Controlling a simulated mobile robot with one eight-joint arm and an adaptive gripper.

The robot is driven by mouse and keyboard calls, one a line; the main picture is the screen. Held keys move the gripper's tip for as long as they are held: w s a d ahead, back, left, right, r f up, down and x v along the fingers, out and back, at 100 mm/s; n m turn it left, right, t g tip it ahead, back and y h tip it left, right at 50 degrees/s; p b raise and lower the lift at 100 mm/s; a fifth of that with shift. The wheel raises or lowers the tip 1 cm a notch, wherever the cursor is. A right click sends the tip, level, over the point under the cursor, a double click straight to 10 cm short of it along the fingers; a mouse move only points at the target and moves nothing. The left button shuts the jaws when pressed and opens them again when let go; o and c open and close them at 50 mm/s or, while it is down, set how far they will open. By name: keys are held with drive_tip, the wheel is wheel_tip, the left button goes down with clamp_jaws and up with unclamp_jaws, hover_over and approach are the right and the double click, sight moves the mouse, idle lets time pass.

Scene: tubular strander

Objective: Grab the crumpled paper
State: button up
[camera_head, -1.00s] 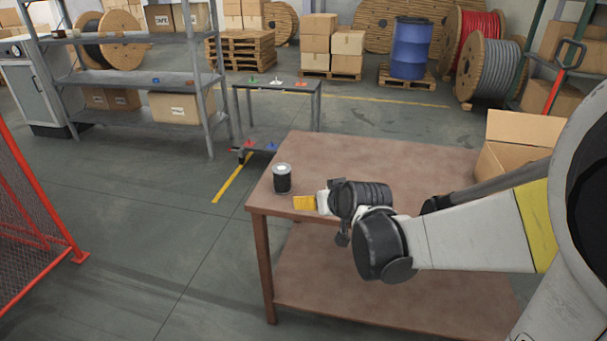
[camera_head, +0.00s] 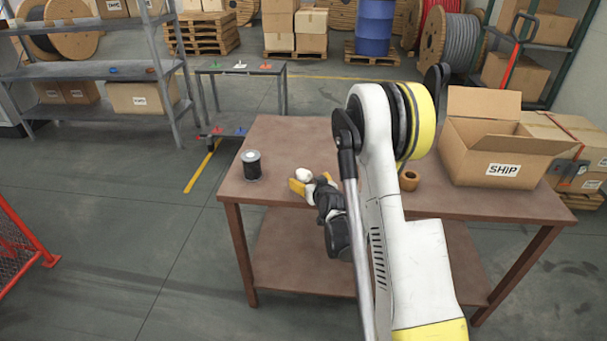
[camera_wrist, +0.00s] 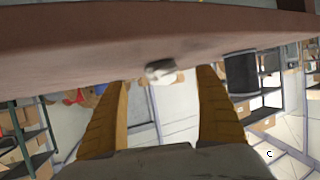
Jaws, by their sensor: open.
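The crumpled paper (camera_head: 303,174) is a small white lump on the brown table (camera_head: 285,140), in front of my gripper (camera_head: 309,182). In the wrist view the crumpled paper (camera_wrist: 161,71) shows beyond and between the two yellow fingertips of my gripper (camera_wrist: 163,80), with the table (camera_wrist: 60,75) across the top of that inverted picture. My gripper is open and empty, low over the table near its front left part. Whether a fingertip touches the paper cannot be told.
A black spool (camera_head: 251,165) stands left of the paper; it also shows in the wrist view (camera_wrist: 241,73). The back left of the table is clear.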

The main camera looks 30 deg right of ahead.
sight(307, 178)
drive_tip(key=b+x, duration=0.2)
drive_tip(key=x, duration=0.2)
drive_tip(key=shift+w+f, duration=0.25)
drive_tip(key=shift+w, duration=0.1)
drive_tip(key=shift+w+d, duration=0.1)
drive_tip(key=shift+w, duration=0.15)
drive_tip(key=shift+r, duration=0.1)
drive_tip(key=c, duration=1)
